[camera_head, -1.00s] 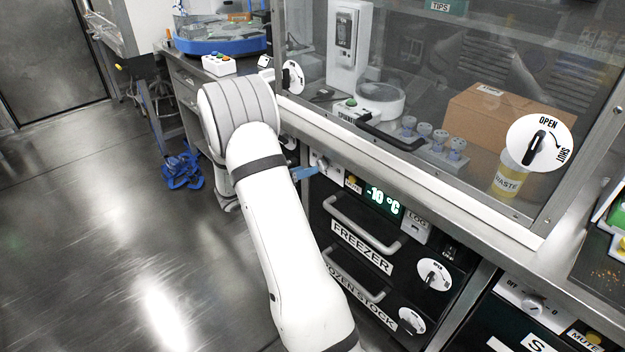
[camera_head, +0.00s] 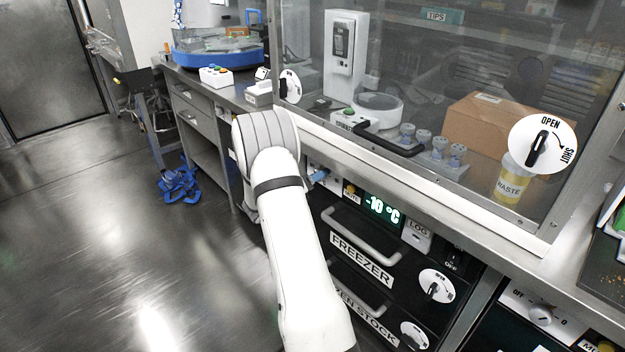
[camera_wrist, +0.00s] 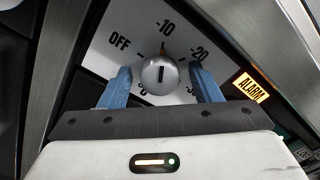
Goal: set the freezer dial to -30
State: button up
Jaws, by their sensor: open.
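The freezer dial (camera_wrist: 160,75) is a round silver knob on a white plate with OFF, -10, -20 and partly hidden further marks. An orange mark at its top edge points to -10. The freezer display (camera_head: 383,208) reads -10 °C. My gripper (camera_wrist: 161,70) is open, with one blue finger on each side of the knob. I cannot tell whether either finger touches it. In the head view a blue fingertip shows at the control panel, and my arm and fingers hide most of the dial.
A lit ALARM label (camera_wrist: 250,88) is right of the dial plate. Below the display are the FREEZER drawer handle (camera_head: 362,235) and a round white latch (camera_head: 436,286). A glass-fronted cabinet with a metal bottom ledge (camera_head: 440,190) overhangs the panel.

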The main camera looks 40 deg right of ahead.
jog(key=c, duration=0.9)
jog(key=shift+a, duration=0.55)
jog(key=shift+c, duration=0.4)
jog(key=shift+s+d+f+m+b, duration=0.1)
jog(key=shift+d+m+b, duration=0.1)
jog(key=shift+m+b, duration=3.35)
jog(key=shift+s+d+r+m+b, duration=0.1)
jog(key=shift+d+m+b, duration=0.1)
jog(key=shift+m+b, duration=3.4)
jog(key=shift+s+d+f+m+b, duration=0.15)
jog(key=shift+m+b, duration=2.05)
jog(key=shift+m, duration=2.65)
jog(key=shift+w, duration=0.1)
